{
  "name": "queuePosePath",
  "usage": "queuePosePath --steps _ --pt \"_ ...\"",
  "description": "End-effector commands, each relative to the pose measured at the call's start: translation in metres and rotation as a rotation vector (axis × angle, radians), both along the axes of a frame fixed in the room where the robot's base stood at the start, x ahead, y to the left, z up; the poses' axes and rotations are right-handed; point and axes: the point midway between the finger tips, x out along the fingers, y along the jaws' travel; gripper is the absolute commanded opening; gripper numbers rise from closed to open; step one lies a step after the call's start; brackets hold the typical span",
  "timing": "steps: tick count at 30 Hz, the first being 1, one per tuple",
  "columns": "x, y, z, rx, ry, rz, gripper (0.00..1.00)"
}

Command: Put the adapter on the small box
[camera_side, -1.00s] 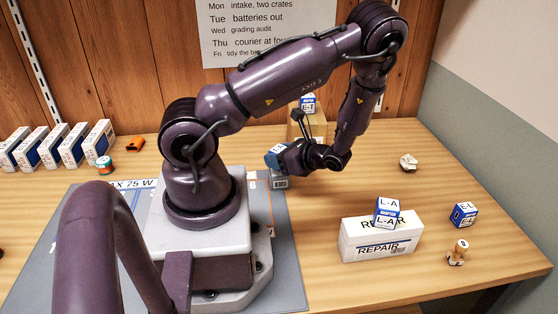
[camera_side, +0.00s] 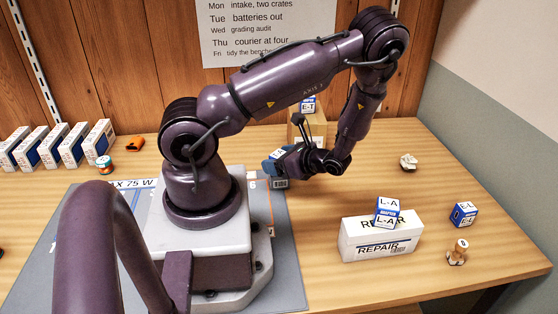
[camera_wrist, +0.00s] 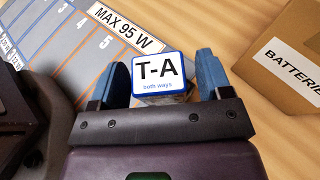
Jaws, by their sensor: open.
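A white-and-blue adapter block marked T-A (camera_wrist: 159,71) stands between the two blue fingers of my gripper (camera_wrist: 162,63) in the wrist view. The fingers are apart, with a gap visible on each side of the block. In the side view my gripper (camera_side: 272,164) is low at the right edge of the grey mat and mostly hides that block. An L-A adapter (camera_side: 387,212) sits on the white REPAIR box (camera_side: 352,241). An E-T adapter (camera_side: 308,104) sits on the cardboard box (camera_side: 318,130) at the back, marked BATTERIES in the wrist view (camera_wrist: 290,62).
An EL block (camera_side: 463,214) and a small wooden stamp-like piece (camera_side: 458,252) stand at the right. A whitish lump (camera_side: 408,162) lies farther back. Several white-and-blue boxes (camera_side: 62,147) line the back left. The numbered mat (camera_wrist: 75,45) has marked lanes. Table between mat and REPAIR box is clear.

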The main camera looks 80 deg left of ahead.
Motion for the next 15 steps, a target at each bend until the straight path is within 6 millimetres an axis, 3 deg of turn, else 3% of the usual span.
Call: queuePosePath --steps 15 --pt "0.067 -0.065 0.037 -0.001 -0.003 -0.005 0.72"
